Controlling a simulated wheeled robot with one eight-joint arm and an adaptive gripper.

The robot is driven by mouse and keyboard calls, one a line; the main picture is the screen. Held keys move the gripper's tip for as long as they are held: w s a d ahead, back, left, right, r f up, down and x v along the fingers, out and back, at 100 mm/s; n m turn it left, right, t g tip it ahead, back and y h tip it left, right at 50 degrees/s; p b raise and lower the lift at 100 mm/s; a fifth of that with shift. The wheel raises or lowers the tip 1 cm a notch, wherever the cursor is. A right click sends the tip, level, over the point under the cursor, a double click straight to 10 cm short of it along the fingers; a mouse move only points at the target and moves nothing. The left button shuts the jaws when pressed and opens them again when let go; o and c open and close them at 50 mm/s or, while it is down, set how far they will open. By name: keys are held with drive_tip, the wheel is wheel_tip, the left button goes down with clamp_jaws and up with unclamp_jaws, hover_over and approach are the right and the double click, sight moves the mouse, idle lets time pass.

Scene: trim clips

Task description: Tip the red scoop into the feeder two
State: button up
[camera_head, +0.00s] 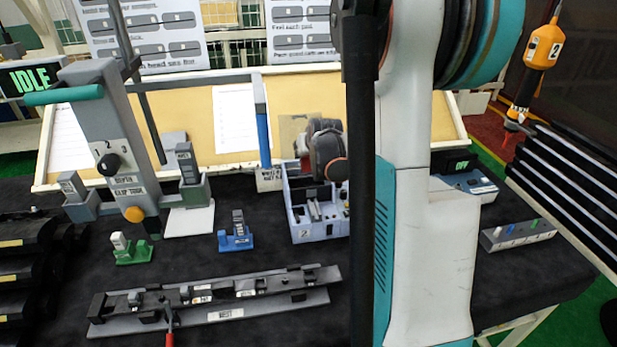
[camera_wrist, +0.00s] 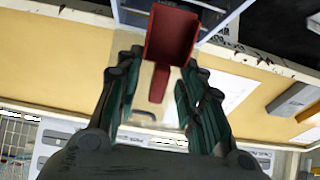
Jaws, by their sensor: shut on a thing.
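The red scoop (camera_wrist: 172,36) is at the top middle of the wrist view, its open bowl pointing away from my fingers. My gripper (camera_wrist: 161,72) is shut on the scoop's handle, with a green and dark finger on either side. The feeder two (camera_head: 318,231), a pale blue-grey box marked 2, stands on the dark bench in the head view. A pale blue box edge lies beyond the scoop in the wrist view. In the head view my arm hides the area right of the feeder, and I cannot clearly make out the scoop. The scoop's contents are not clear.
A dark rounded shape with a reddish side (camera_head: 328,158) shows above the feeder. The clip tool stand (camera_head: 105,140), a blue holder (camera_head: 236,236), a green holder (camera_head: 133,250) and a long grey rail fixture (camera_head: 215,300) stand to the left. A grey block (camera_head: 517,235) lies at the right.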

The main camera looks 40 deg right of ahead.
drive_tip(key=w+g+y+p, duration=0.1)
drive_tip(key=w+d+f+g+p, duration=0.1)
drive_tip(key=g, duration=0.1)
drive_tip(key=shift+y, duration=0.4)
drive_tip(key=shift+w+d+f+g+y, duration=0.25)
drive_tip(key=shift+w+g+y, duration=0.1)
drive_tip(key=shift+g, duration=0.25)
drive_tip(key=shift+w+d+f+g+y, duration=0.1)
drive_tip(key=shift+w+f+g+y, duration=0.2)
drive_tip(key=shift+g, duration=0.3)
drive_tip(key=shift+s, duration=0.15)
wheel_tip(320, 180, up, 2)
drive_tip(key=shift+r+g+y+p, duration=0.1)
drive_tip(key=shift+g+y+p, duration=0.45)
drive_tip(key=shift+p, duration=0.6)
drive_tip(key=shift+r+g+y+p, duration=0.4)
drive_tip(key=shift+r+g+p, duration=0.35)
drive_tip(key=shift+r+g, duration=0.25)
drive_tip(key=shift+s+f, duration=0.1)
